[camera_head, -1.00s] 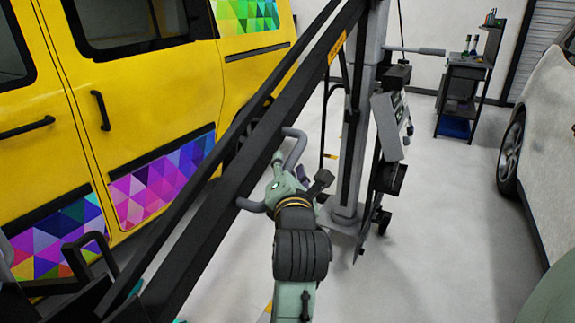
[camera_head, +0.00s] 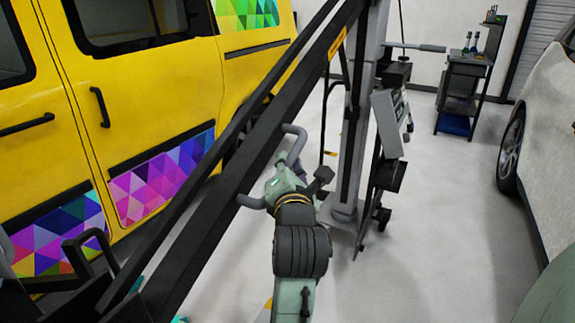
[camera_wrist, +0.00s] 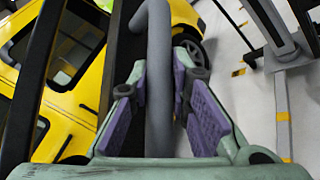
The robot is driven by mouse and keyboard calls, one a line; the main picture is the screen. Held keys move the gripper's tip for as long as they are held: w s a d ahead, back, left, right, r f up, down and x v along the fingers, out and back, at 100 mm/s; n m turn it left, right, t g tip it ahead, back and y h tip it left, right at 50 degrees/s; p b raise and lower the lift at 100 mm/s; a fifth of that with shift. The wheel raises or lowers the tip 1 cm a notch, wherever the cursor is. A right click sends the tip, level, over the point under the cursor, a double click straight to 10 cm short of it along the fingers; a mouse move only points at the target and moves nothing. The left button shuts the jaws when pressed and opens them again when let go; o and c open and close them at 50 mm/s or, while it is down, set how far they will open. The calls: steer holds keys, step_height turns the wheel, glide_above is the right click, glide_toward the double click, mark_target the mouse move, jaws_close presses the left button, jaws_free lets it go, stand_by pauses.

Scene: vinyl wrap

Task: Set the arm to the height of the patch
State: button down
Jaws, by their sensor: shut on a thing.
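The arm (camera_head: 215,190) is a long black boom that slopes from the lower left up to the grey upright stand (camera_head: 360,100). A grey bent handle (camera_head: 299,140) sticks out from the boom. My gripper (camera_head: 283,170) is shut on this handle. In the wrist view, the purple pads of my gripper (camera_wrist: 160,85) lie on both sides of the handle (camera_wrist: 158,25). Colourful triangle-pattern patches are on the yellow van: one on the lower middle door (camera_head: 160,180), one farther left (camera_head: 60,235), one higher up (camera_head: 245,14). The boom passes in front of part of the van.
The yellow van (camera_head: 150,90) stands close behind the boom on the left. A control box (camera_head: 392,125) hangs on the stand. A white car (camera_head: 545,130) is at the right, and a dark tool cart (camera_head: 463,90) at the back. The floor between is clear.

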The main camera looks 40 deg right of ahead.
stand_by(0.3)
steer(key=f+b, duration=0.1)
steer(key=d+f+b, duration=0.1)
steer(key=w+d+f+b, duration=0.1)
steer(key=f+b, duration=0.1)
steer(key=c, duration=1.8)
jaws_free()
steer(key=shift+s+a+r, duration=0.15)
steer(key=shift+a+r, duration=0.05)
steer(key=shift+r, duration=0.1)
steer(key=o, duration=0.3)
steer(key=shift+f, duration=0.15)
steer(key=shift+d, duration=0.1)
